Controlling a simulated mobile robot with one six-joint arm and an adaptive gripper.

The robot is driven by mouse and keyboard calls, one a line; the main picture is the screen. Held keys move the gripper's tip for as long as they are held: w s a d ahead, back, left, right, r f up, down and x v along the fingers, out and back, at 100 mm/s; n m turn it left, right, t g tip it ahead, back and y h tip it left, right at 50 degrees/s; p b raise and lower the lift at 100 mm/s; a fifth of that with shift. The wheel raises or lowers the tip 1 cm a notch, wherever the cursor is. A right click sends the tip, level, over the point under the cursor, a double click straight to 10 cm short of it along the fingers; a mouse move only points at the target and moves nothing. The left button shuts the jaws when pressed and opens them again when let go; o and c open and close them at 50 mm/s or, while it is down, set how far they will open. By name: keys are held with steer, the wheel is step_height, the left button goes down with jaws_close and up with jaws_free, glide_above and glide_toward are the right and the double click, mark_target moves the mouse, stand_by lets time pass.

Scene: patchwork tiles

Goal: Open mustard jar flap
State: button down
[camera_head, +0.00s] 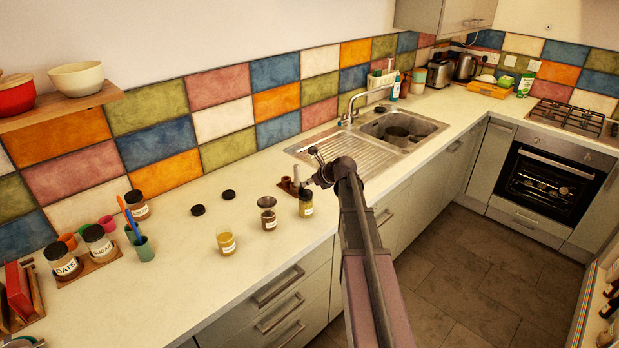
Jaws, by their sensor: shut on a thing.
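A small labelled jar with yellow-green contents and a dark lid (306,204) stands upright on the counter; its label is too small to read. My gripper (309,185) is at the top of this jar, reaching in from the right, and appears shut on its dark lid. The fingertips are small and partly hidden by my wrist. Another jar with yellow contents (226,240) stands open to the left. I cannot read which jar is the mustard.
Two black lids (198,210) (228,195) lie behind. A brown holder (288,185) sits close behind my gripper, before the sink (399,131).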

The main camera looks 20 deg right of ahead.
steer(key=g+p, duration=0.1)
steer(key=w+r+g+h+p, duration=0.1)
steer(key=p, duration=0.1)
steer(key=shift+w+a+g, duration=0.25)
steer(key=shift+a+g, duration=0.05)
steer(key=shift+w+a+g+h+p, duration=0.2)
steer(key=shift+w+g+h+p, duration=0.25)
steer(key=shift+g+p, duration=0.4)
steer(key=shift+a+g+h+p, duration=0.1)
steer(key=shift+g+h+p, duration=0.2)
steer(key=shift+g, duration=0.15)
steer(key=shift+f, duration=0.1)
